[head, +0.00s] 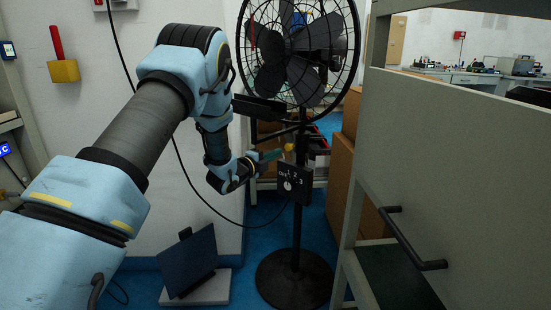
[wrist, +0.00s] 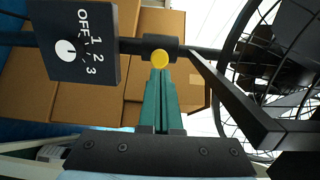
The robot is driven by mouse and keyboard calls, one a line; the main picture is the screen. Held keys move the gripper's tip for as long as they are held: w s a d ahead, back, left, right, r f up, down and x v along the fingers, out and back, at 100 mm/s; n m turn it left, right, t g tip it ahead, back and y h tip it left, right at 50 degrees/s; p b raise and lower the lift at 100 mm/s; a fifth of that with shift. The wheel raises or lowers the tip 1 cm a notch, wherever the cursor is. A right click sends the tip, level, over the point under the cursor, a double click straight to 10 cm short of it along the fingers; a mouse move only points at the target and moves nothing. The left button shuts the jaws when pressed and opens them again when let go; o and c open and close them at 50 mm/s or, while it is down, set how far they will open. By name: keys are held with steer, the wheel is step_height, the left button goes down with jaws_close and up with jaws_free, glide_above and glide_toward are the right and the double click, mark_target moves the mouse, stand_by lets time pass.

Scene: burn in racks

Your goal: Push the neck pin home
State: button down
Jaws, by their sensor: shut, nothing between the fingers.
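The neck pin shows as a round yellow knob (head: 289,147) on the black collar of the fan's pole. In the wrist view the yellow knob (wrist: 160,58) sits at the collar (wrist: 160,45), facing me. My gripper (head: 279,153) is to the left of the knob, with its green fingers pointing at it. In the wrist view my gripper (wrist: 158,72) is shut and empty, its fingertips just below the knob in the picture. I cannot tell whether they touch it. The pin's shaft is hidden behind its head. The black pedestal fan (head: 298,45) stands upright.
A control box (head: 294,183) with a dial is on the pole close below the knob. The fan's wire cage is above. A grey rack (head: 440,170) stands at right, cardboard boxes (head: 340,185) behind. A dark panel (head: 188,262) leans on the floor at left.

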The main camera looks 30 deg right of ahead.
steer(key=v, duration=0.9)
steer(key=shift+a+b, duration=0.3)
steer(key=w+a+n+t+y, duration=0.1)
steer(key=w+a+n+y, duration=0.2)
steer(key=a+n+y, duration=0.5)
steer(key=w+a+n+t+y, duration=0.25)
steer(key=a+n, duration=0.35)
steer(key=a, duration=0.7)
steer(key=s+a+r+n+g+y, duration=0.1)
steer(key=s+a+n+g+y, duration=0.25)
steer(key=s+a+n, duration=0.65)
steer(key=s+a+n+g+y, duration=0.2)
steer(key=s+a+n+g, duration=0.5)
steer(key=s, duration=0.5)
step_height(320, 180, up, 18)
steer(key=s+t+p, duration=0.1)
steer(key=p, duration=1.7)
steer(key=shift+s+a+r+m+t, duration=0.15)
steer(key=shift+a+r+m+t, duration=0.05)
steer(key=shift+a+m+t, duration=0.2)
